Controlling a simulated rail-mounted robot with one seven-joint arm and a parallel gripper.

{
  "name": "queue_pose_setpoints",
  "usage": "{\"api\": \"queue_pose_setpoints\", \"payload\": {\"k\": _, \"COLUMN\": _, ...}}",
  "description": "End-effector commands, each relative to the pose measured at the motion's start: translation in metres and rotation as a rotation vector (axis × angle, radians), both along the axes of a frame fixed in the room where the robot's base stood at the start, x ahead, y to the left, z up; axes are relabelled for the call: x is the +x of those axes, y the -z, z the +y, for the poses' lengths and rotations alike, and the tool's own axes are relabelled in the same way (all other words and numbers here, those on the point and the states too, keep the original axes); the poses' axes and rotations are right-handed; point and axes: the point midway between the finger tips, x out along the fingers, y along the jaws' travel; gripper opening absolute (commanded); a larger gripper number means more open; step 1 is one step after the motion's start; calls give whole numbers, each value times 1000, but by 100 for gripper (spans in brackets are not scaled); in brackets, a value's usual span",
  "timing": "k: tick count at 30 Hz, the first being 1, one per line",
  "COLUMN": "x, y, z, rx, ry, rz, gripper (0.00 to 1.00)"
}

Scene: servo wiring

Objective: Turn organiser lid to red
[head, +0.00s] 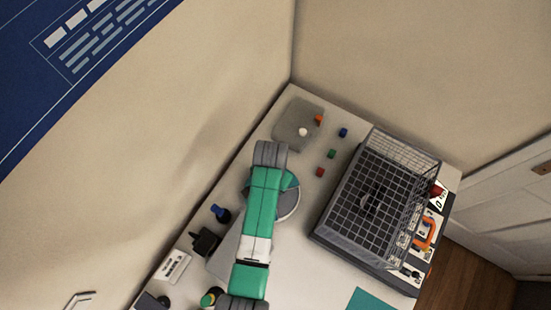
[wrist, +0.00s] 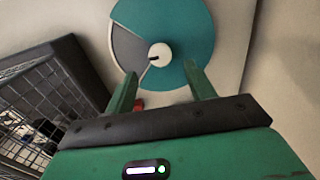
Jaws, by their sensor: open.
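The round organiser lid (wrist: 190,30) is teal with a grey wedge on its left side in the wrist view. A white knob (wrist: 159,53) with a dark mark stands at its middle. My gripper (wrist: 160,80) is open, with its two green fingers apart and the knob showing between and just beyond their tips, not clasped. In the head view the lid (head: 287,205) is partly covered by my arm, and the fingers are hidden. A red block (head: 320,172) lies beside the lid; part of it shows near the left finger in the wrist view (wrist: 138,104).
Green (head: 332,153) and blue (head: 343,132) blocks lie further back. A grey pad (head: 298,125) holds a white knob and an orange piece. A wire cage (head: 385,195) stands close on the right. Small dark items (head: 205,241) lie left of my arm.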

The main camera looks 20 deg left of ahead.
Motion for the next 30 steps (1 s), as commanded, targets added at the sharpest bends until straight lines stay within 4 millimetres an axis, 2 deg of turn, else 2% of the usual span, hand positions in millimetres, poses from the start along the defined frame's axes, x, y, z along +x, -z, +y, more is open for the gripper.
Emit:
{"api": "queue_pose_setpoints", "payload": {"k": 3, "x": 0, "y": 26, "z": 0, "rx": -1, "ry": 0, "rz": 2, "gripper": 55}}
{"api": "queue_pose_setpoints", "payload": {"k": 9, "x": 0, "y": 56, "z": 0, "rx": 1, "ry": 0, "rz": -1, "gripper": 55}}
{"api": "queue_pose_setpoints", "payload": {"k": 12, "x": 1, "y": 62, "z": 0, "rx": 1, "ry": 0, "rz": -2, "gripper": 55}}
{"api": "queue_pose_setpoints", "payload": {"k": 20, "x": 1, "y": 63, "z": 0, "rx": 1, "ry": 0, "rz": -3, "gripper": 55}}
{"api": "queue_pose_setpoints", "payload": {"k": 28, "x": 1, "y": 63, "z": 0, "rx": 1, "ry": 0, "rz": -3, "gripper": 2}}
{"api": "queue_pose_setpoints", "payload": {"k": 30, "x": 1, "y": 63, "z": 0, "rx": 1, "ry": 0, "rz": -3, "gripper": 0}}
